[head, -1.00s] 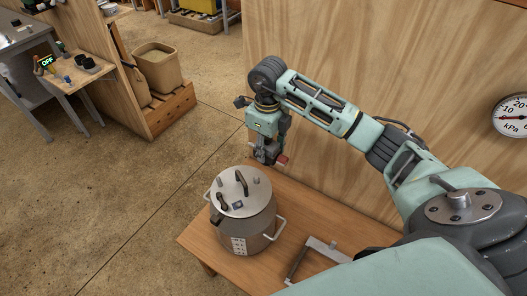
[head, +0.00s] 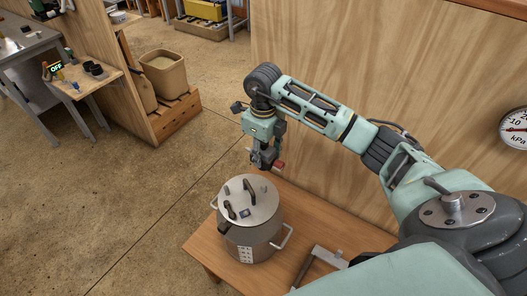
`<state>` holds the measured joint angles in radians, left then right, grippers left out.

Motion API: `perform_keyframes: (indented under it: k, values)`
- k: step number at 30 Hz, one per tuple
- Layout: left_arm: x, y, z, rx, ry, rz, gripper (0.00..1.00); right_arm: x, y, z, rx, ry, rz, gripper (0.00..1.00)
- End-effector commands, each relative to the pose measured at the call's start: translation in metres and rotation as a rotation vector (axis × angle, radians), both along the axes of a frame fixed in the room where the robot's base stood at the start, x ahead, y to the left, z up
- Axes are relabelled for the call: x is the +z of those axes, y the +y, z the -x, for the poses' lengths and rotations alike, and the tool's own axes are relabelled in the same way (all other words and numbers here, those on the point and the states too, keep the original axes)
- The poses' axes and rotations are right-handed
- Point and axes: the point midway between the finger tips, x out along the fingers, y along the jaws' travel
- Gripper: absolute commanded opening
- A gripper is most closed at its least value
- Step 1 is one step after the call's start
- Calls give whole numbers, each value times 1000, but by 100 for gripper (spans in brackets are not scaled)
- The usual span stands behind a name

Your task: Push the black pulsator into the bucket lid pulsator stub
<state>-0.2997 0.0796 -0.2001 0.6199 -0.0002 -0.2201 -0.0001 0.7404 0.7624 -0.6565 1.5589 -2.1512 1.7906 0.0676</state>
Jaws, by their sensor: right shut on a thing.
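The steel bucket (head: 262,238) stands upright on the wooden table, with a round metal lid (head: 262,207) on top. The lid has a black handle (head: 250,189) and several small fittings; I cannot tell which of them is the pulsator stub. My right gripper (head: 264,165) points down above the back part of the lid, apart from it. It is shut on a small dark thing, apparently the black pulsator, mostly hidden by the fingers. A small red part (head: 279,166) shows beside the fingers. My left gripper is not in view.
The wooden table (head: 207,251) has a metal bracket-like frame (head: 317,260) right of the bucket. A plywood wall (head: 400,60) with a kPa gauge (head: 518,127) rises behind my right arm.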

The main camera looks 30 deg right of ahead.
Motion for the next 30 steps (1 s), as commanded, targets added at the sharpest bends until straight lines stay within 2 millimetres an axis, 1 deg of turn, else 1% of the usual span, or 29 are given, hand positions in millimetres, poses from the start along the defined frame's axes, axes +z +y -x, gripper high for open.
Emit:
perform_keyframes:
  k: [1,21,30]
  values:
    - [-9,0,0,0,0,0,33,-9,0,-1,-1,-2,0,0]
    - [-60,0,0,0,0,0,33,-74,-1,0,-1,-2,1,0]
    - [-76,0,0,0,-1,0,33,-94,-1,-1,-1,-2,0,0]
